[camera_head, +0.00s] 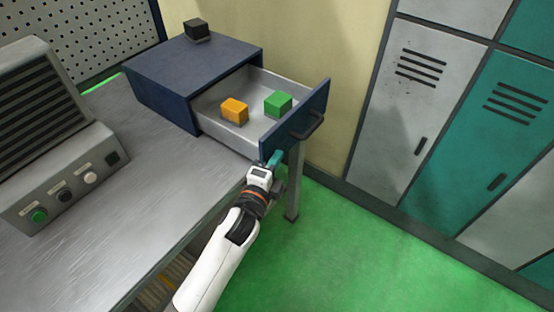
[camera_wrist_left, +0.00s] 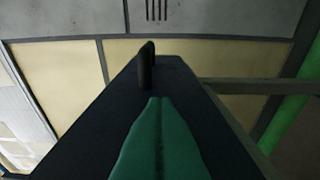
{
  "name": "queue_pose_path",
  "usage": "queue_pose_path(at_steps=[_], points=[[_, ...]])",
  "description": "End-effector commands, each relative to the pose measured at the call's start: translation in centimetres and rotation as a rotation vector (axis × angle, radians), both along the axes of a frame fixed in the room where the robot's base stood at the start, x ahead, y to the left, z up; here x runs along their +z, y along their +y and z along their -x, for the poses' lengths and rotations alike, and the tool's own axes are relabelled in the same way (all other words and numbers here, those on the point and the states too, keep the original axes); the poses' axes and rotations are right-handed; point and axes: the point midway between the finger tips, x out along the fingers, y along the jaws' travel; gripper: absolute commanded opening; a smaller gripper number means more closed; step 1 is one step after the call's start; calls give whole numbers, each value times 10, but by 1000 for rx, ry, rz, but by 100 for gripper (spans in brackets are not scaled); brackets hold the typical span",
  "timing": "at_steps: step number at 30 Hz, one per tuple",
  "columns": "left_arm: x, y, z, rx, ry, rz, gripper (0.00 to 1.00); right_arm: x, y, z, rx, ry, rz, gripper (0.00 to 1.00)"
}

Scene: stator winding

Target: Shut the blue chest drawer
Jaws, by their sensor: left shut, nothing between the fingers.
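The blue chest (camera_head: 190,75) stands on the metal workbench. Its drawer (camera_head: 295,118) is pulled well out to the right, with a dark handle (camera_head: 308,126) on the front panel. An orange block (camera_head: 234,110) and a green block (camera_head: 278,104) lie inside the drawer. My left gripper (camera_head: 275,160) is shut and empty, at the near lower end of the drawer front. In the left wrist view its green fingertips (camera_wrist_left: 158,125) lie together before the dark drawer front (camera_wrist_left: 190,105), with the handle (camera_wrist_left: 146,66) just beyond them. Whether they touch the panel is unclear. My right gripper is not in view.
A black block (camera_head: 196,29) sits on top of the chest. A control box with buttons (camera_head: 66,165) stands at the left of the workbench (camera_head: 130,190). Grey and teal lockers (camera_head: 415,90) stand at the right. The green floor (camera_head: 350,250) between is clear.

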Motion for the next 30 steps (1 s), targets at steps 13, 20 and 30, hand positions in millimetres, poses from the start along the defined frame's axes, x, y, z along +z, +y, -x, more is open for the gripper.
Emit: queue_pose_path(at_steps=[13, 20, 30], points=[[2, 76, -55, 6, -3, -11, 0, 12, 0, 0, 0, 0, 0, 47], [0, 125, -90, 6, -2, -8, 0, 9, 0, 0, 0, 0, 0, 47], [-1, 176, -127, 4, -1, -4, 0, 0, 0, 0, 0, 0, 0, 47]])
